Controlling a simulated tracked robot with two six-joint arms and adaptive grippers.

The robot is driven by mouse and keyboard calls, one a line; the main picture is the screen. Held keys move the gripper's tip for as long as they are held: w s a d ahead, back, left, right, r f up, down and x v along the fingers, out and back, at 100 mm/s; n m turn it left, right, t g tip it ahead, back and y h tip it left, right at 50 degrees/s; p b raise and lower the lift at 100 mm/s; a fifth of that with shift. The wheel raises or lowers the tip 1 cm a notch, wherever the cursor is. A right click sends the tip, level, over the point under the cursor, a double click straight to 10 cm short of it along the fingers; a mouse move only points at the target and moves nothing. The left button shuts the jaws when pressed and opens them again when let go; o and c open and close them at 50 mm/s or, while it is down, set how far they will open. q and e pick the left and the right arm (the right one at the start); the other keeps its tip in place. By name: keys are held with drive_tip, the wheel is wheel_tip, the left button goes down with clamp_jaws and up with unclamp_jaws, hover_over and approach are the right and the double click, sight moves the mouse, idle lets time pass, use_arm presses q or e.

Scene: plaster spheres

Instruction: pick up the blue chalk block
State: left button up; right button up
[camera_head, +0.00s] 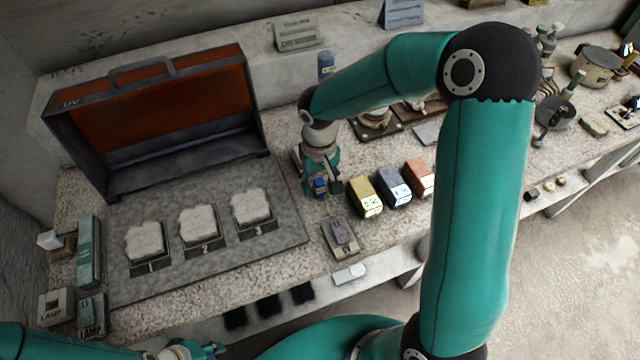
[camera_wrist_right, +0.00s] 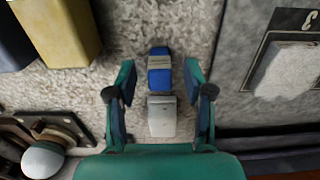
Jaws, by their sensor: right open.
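The blue chalk block (camera_wrist_right: 159,70) lies on the speckled counter in the right wrist view, just ahead of the gap between my right fingertips. A pale grey block-like piece (camera_wrist_right: 162,116) sits directly behind it, between the fingers; I cannot tell whether the two are joined. My right gripper (camera_wrist_right: 160,78) is open, with one finger on either side and no visible contact. In the head view my right gripper (camera_head: 320,190) points down at the counter, and the blue block (camera_head: 319,186) shows between its fingers. My left gripper (camera_head: 190,351) is partly visible at the bottom left; its jaws are unclear.
Yellow (camera_head: 365,197), blue-grey (camera_head: 394,187) and orange-red (camera_head: 419,177) boxes stand right of my right gripper. A small tray with a purple piece (camera_head: 341,233) lies in front. An open case (camera_head: 150,120) and a grey panel with several white slabs (camera_head: 285,232) are left.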

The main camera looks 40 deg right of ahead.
sight(319, 182)
wheel_tip(319, 182, down, 2)
drive_tip(key=shift+f, duration=0.1)
clamp_jaws()
idle(0.5)
wheel_tip(319, 182, up, 20)
drive_tip(key=shift+b, duration=0.35)
